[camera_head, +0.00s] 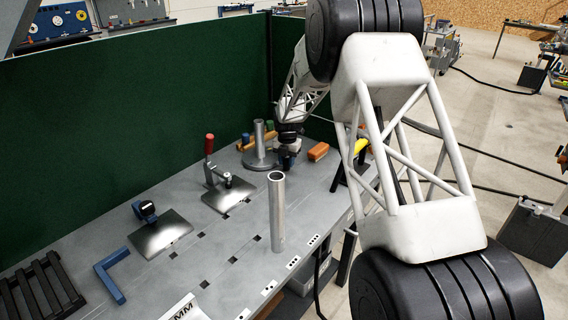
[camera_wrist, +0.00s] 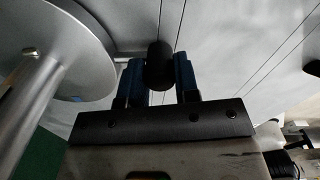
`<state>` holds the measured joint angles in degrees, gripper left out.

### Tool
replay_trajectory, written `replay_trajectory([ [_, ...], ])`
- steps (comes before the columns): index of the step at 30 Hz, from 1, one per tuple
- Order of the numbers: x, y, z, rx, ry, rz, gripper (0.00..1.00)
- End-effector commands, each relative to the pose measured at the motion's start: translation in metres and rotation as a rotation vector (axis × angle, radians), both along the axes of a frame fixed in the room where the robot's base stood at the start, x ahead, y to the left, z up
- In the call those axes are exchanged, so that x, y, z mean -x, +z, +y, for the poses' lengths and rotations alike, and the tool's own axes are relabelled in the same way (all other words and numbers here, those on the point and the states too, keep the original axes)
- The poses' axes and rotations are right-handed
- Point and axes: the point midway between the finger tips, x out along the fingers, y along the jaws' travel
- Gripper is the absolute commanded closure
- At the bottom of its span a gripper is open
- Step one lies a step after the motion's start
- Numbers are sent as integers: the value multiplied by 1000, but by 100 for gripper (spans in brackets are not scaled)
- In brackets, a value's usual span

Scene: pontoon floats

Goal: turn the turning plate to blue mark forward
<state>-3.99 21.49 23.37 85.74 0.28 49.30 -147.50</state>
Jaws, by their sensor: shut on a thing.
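The turning plate appears to be the grey round disc with an upright metal post (camera_head: 259,145) at the back of the bench. In the wrist view the disc (camera_wrist: 88,62) fills the upper left, with the post crossing the lower left. My gripper (camera_head: 288,158) is low over the bench, just right of the disc. In the wrist view its two blue fingers (camera_wrist: 158,78) are shut on a dark round-ended knob (camera_wrist: 159,58). A thin bar runs from the disc's side toward the knob; whether they join is unclear.
Small blue (camera_head: 245,138) and orange pieces lie behind the disc; an orange block (camera_head: 318,151) lies right of my gripper. A red-handled clamp (camera_head: 210,145), a blue-topped fixture (camera_head: 146,210) and an upright tube (camera_head: 277,215) stand nearer. A green wall (camera_head: 130,110) bounds the back.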

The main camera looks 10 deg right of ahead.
Motion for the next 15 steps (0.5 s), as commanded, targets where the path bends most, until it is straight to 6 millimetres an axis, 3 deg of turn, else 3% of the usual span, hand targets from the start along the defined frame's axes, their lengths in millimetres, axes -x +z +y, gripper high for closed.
replay_trajectory([
  [15,-27,0,-16,0,247,-1,100],
])
